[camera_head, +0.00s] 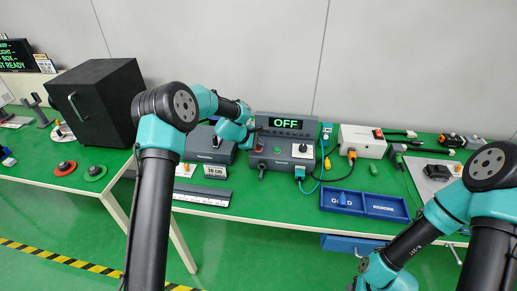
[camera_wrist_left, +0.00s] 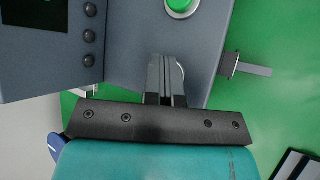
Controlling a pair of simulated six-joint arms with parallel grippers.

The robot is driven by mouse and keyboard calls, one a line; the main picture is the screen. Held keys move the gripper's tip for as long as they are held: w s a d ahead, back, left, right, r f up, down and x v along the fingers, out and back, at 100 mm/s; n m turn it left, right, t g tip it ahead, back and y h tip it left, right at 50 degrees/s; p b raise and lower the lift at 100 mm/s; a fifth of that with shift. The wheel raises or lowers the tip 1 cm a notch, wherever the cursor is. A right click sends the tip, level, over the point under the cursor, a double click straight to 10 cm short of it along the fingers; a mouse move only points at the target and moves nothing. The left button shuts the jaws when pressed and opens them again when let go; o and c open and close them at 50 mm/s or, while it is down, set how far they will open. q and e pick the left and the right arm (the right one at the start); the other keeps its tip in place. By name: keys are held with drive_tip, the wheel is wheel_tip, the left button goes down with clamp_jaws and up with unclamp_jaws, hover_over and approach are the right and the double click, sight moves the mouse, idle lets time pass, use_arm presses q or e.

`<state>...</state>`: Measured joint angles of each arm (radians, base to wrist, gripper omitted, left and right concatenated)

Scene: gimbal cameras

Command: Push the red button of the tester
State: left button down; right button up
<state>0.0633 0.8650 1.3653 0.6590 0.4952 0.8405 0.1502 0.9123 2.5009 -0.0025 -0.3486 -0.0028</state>
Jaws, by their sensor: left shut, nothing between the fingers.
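The tester (camera_head: 283,155) is a dark grey box with a sloped front at the back of the green table. Its display (camera_head: 285,123) reads OFF in green. A small red spot (camera_head: 258,148) shows on its front panel in the head view. My left gripper (camera_head: 250,127) is over the tester's left part. In the left wrist view, its shut, empty fingers (camera_wrist_left: 166,80) are over the panel, beside a green button (camera_wrist_left: 181,6). A round rim behind the fingers is mostly hidden; I cannot tell its colour or whether they touch it.
A black box with a handle (camera_head: 100,100) stands at the left. Blue trays (camera_head: 363,205) lie in front right of the tester. A grey ruler-like strip (camera_head: 202,194) lies in front left. Cables (camera_head: 325,168) run from the tester's right side.

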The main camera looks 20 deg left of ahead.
sight(259, 149)
idle(0.3)
use_arm(q)
drive_tip(key=shift+r, duration=3.35)
